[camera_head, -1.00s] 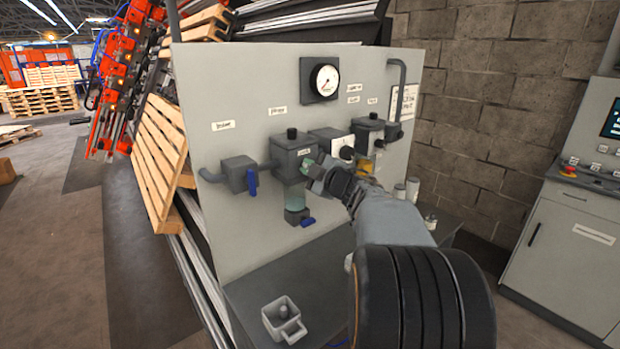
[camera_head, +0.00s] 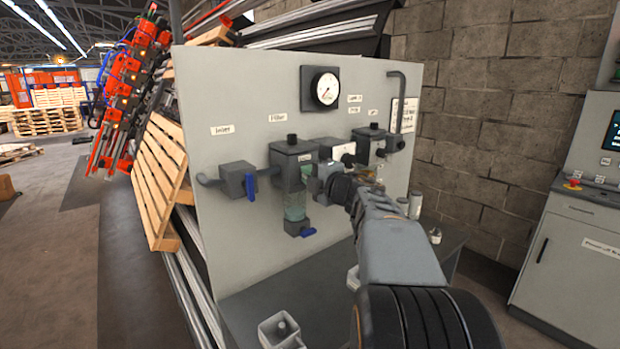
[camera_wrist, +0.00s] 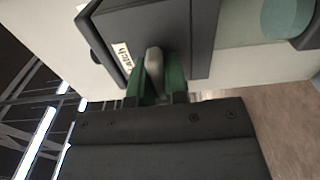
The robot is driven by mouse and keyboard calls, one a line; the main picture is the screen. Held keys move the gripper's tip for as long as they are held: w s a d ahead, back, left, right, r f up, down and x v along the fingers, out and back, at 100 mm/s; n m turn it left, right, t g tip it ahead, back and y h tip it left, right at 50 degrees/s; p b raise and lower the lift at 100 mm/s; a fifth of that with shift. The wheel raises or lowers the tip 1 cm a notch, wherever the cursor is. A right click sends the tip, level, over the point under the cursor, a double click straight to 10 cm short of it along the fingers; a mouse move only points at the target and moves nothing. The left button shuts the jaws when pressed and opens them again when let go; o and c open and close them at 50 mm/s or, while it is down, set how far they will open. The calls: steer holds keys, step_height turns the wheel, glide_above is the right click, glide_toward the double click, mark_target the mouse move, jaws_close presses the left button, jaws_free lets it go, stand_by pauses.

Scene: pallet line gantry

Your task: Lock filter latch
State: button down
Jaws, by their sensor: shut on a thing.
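The filter (camera_head: 292,160) is a dark grey block on the panel with a clear greenish bowl (camera_head: 295,206) under it. A blue-handled valve (camera_head: 307,232) is at the bowl's bottom. My gripper (camera_head: 314,184) is at the filter's right front side, and my wrist hides part of that area. In the wrist view, my gripper's green fingers (camera_wrist: 156,78) are shut on a light grey rounded latch tab (camera_wrist: 153,60), one finger on each side. The tab is against the dark block, beside a white label (camera_wrist: 123,54) reading "Latch". Whether the latch is locked cannot be told.
An inlet valve (camera_head: 238,180) with a blue handle is left of the filter. A gauge (camera_head: 326,88) is above. More dark fittings (camera_head: 370,140) are close to my wrist on the right. A grey open container (camera_head: 281,330) stands on the bench (camera_head: 245,308) below.

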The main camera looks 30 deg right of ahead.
stand_by(0.4)
steer(key=c, duration=1.1)
jaws_free()
steer(key=s, duration=0.4)
steer(key=s+d, duration=0.1)
steer(key=s, duration=0.4)
steer(key=s+b, duration=0.1)
steer(key=s, duration=0.3)
steer(key=shift+s+d, duration=0.2)
steer(key=shift+s, duration=0.2)
